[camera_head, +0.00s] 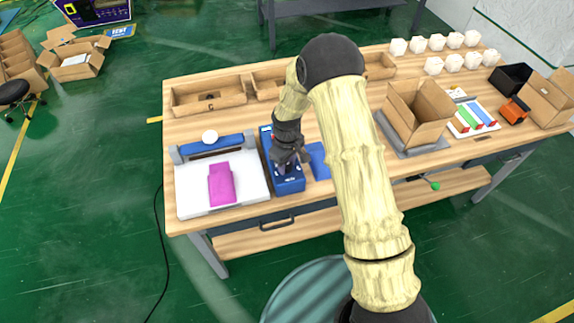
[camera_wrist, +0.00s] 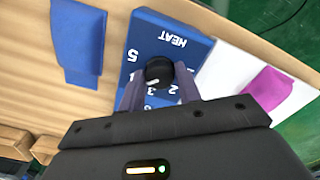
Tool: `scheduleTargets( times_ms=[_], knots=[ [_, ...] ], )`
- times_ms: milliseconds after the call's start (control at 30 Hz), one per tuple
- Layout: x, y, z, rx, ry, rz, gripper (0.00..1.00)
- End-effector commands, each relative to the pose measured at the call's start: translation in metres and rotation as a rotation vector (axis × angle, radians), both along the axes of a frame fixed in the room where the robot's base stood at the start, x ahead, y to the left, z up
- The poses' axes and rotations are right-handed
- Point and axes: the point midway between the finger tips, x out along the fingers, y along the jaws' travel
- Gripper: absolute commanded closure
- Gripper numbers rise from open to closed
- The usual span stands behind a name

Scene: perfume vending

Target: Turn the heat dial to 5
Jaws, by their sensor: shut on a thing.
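The blue heat box (camera_head: 291,186) stands on the table beside the white machine, under my gripper (camera_head: 287,166). In the wrist view its top (camera_wrist: 178,36) carries the word HEAT, upside down, and printed numbers, with the 5 at the left of the dial and 2 and 3 below it. The round black dial (camera_wrist: 158,71) sits between the two fingers of my gripper (camera_wrist: 158,77), which are shut on it. A small white mark on the dial's lower edge points roughly toward the 3. The fingers hide some of the numbers.
A white machine (camera_head: 193,202) with a magenta piece (camera_head: 221,184) is close on the left. A blue cloth-like piece (camera_head: 318,160) lies just right of the box. An open carton (camera_head: 418,108) stands farther right, and wooden trays (camera_head: 208,96) line the back.

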Motion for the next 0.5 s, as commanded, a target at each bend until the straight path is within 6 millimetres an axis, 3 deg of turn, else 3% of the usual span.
scheduleTargets(
  times_ms=[500],
  knots=[
    [0.0022,0.0007,0.0007,0.003,-0.007,-0.492,0.89]
  ],
)
